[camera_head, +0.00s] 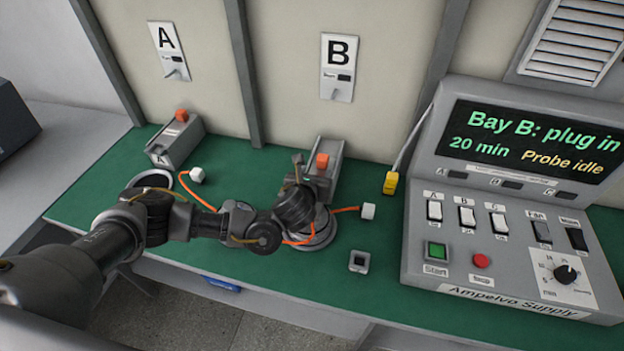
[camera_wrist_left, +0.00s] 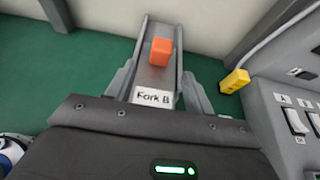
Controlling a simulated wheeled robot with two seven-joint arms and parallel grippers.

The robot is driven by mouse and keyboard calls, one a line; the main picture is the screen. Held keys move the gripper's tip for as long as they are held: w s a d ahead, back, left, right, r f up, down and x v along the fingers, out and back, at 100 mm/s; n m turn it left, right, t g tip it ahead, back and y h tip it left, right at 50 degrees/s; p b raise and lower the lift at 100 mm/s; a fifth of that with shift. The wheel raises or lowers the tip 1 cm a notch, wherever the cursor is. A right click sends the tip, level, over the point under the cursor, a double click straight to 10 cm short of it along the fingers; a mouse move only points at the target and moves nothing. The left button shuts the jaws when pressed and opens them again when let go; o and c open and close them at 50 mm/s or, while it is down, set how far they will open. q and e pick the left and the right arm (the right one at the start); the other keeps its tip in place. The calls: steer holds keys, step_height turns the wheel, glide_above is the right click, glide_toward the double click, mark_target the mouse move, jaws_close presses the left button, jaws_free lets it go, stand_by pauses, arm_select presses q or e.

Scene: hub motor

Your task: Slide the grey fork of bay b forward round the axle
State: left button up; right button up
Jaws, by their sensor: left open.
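The grey fork of bay b (camera_wrist_left: 152,82) lies in its grey slide, with a "Fork B" label and an orange knob (camera_wrist_left: 160,50) on top. In the head view its orange knob (camera_head: 322,161) shows just beyond my left gripper (camera_head: 315,179). My left gripper is open, its two fingers on either side of the fork's labelled part; I cannot tell if they touch it. The bay b hub motor (camera_head: 318,239) is a round grey disc in front of the fork, partly covered by my left wrist. Its axle is hidden. My right gripper is not in view.
An orange cable runs from the hub to a white plug (camera_head: 368,211). A dark socket (camera_head: 358,261) lies on the green bench (camera_head: 400,290). A yellow probe (camera_head: 390,183) stands near the supply console (camera_head: 500,240) at right. Fork A's slide (camera_head: 176,143) is at left.

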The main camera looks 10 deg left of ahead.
arm_select(q)
steer(key=shift+v, duration=0.95)
steer(key=shift+s+r+p, duration=0.25)
steer(key=shift+s+p, duration=0.1)
steer(key=shift+s, duration=0.15)
steer(key=shift+s+a, duration=0.1)
